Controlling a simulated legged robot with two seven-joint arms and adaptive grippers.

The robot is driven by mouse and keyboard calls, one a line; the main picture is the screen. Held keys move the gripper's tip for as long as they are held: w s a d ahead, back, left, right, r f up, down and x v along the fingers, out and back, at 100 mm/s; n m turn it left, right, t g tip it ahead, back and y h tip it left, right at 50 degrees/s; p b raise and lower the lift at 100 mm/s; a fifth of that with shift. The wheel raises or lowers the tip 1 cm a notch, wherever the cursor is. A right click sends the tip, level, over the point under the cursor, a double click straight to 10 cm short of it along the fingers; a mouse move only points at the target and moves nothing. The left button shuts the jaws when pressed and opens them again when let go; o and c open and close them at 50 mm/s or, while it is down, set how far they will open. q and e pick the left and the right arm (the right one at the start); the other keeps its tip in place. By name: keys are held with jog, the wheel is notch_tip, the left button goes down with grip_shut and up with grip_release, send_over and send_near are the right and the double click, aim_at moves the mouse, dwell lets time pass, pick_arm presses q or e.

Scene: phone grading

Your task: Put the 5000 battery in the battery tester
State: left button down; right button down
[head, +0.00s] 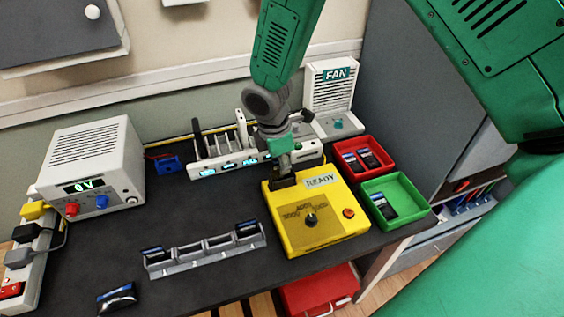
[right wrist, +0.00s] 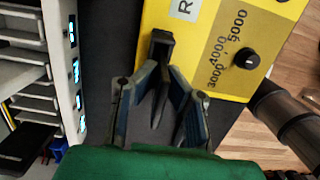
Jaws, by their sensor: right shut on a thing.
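The yellow battery tester (head: 325,234) stands on the dark bench with a READY label, a dark knob and an orange-red button. The right wrist view shows its knob (right wrist: 247,60) beside the marks 3000, 4000 and 5000. My right gripper (head: 284,172) is at the tester's back left corner, at a dark slot-like part. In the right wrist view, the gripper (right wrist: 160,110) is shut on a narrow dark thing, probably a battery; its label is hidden. I cannot tell whether it sits in the tester. My left gripper is not in view.
A grey rack (head: 205,254) holds dark batteries at both ends. Another battery (head: 117,297) lies at the front left. A red tray (head: 378,148) and green tray (head: 408,187) hold batteries. A power supply (head: 98,167), slotted charger (head: 212,164) and fan (head: 331,88) stand behind.

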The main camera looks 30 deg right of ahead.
jog(key=shift+f, duration=0.65)
jog(key=shift+f, duration=0.1)
jog(key=shift+d+f, duration=0.15)
dwell(0.4)
jog(key=c, duration=1.6)
grip_release()
jog(key=shift+r, duration=0.3)
jog(key=r, duration=0.3)
jog(key=a+r, duration=0.1)
jog(key=r, duration=0.7)
jog(key=shift+w+a, duration=0.25)
jog(key=shift+a, duration=0.1)
jog(key=shift+s, duration=0.1)
